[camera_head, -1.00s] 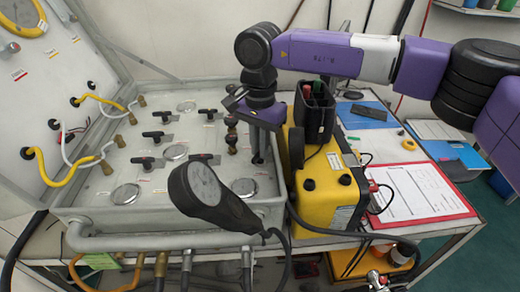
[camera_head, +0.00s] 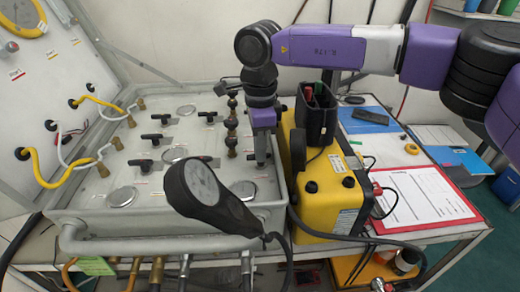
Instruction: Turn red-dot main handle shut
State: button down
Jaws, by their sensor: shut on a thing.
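The air panel (camera_head: 100,205) is a grey tray-like console with several black T-shaped handles, such as one at the back right (camera_head: 208,115), one at the left (camera_head: 140,163) and one at the middle right (camera_head: 207,159). My gripper (camera_head: 262,160) points down at the panel's right side, next to the yellow case. It is shut on a handle low on the panel. The fingers hide most of this handle, and I cannot make out a red dot or the handle's exact angle.
A yellow case (camera_head: 330,195) with a black pouch (camera_head: 316,115) is close on the right. A column of dark knobs (camera_head: 231,130) stands just left of my gripper. A clipboard (camera_head: 425,198) lies further right.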

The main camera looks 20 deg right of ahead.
jog(key=shift+r+m, duration=0.1)
jog(key=shift+m, duration=0.5)
jog(key=c, duration=1.5)
grip_release()
jog(key=shift+o, duration=0.2)
notch_tip(320, 180, up, 8)
jog(key=shift+f+b, duration=0.1)
jog(key=shift+b, duration=0.45)
